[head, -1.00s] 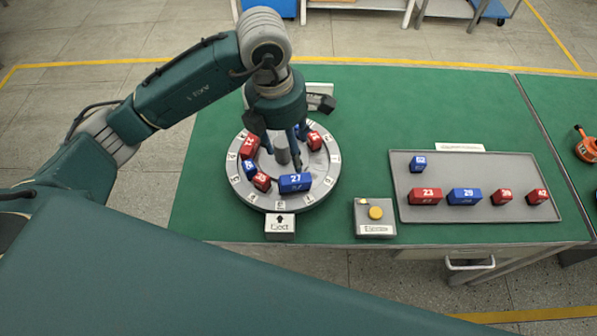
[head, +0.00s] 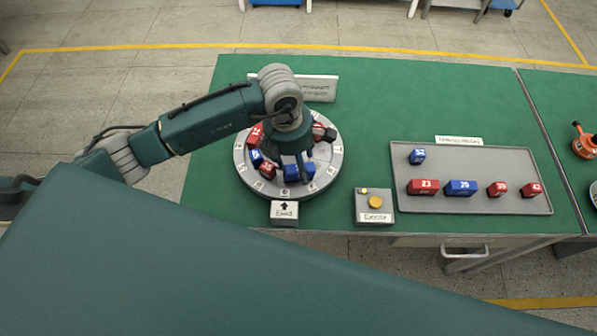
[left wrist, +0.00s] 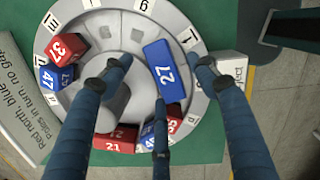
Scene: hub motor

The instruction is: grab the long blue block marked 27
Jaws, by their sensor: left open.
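The long blue block marked 27 (head: 292,175) lies on the round grey dial (head: 247,179) near its front edge, partly hidden by my left gripper in the head view. In the left wrist view the block (left wrist: 163,72) lies with its 27 facing up. My left gripper (head: 294,165) is open over the dial. In the wrist view its fingers (left wrist: 160,77) stand on either side of the block, with gaps beside it, and a third finger is near the block's lower end. I cannot tell how far the fingertips are above the dial. My right gripper is not in view.
Red blocks (head: 256,135) and smaller blue blocks (head: 257,157) sit close by on the dial. A grey tray (head: 520,206) with several blocks is at right.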

